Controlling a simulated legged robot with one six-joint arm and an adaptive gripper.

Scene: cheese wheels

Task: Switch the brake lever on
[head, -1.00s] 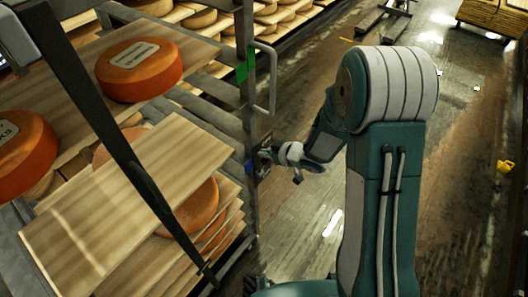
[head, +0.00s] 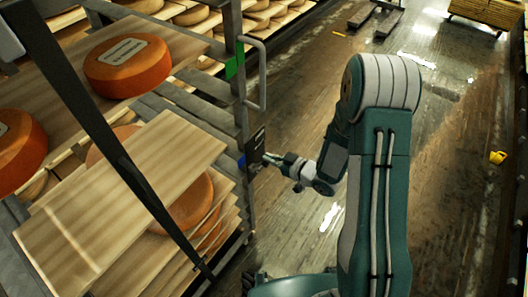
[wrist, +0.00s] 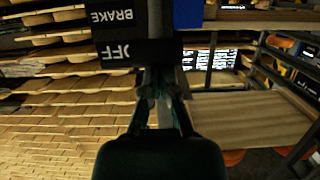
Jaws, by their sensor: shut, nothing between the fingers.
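The brake's dark plate (head: 257,143) is on the near post of the cheese rack, below the looped metal handle. In the wrist view a black sign reads BRAKE (wrist: 124,16), and a black piece below it reads OFF (wrist: 135,54). I cannot tell the lever's own shape apart from these. My gripper (head: 268,158) points left at the lower part of the plate. In the wrist view its fingers (wrist: 163,92) are close together with nothing between them, just below the OFF piece. I cannot tell whether the tips touch it.
The metal rack (head: 246,195) holds wooden boards (head: 125,190) and orange cheese wheels (head: 128,66). The looped handle (head: 262,75) sticks out above the plate. Wet floor (head: 300,100) lies open to the right, with a small yellow object (head: 497,157) on it.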

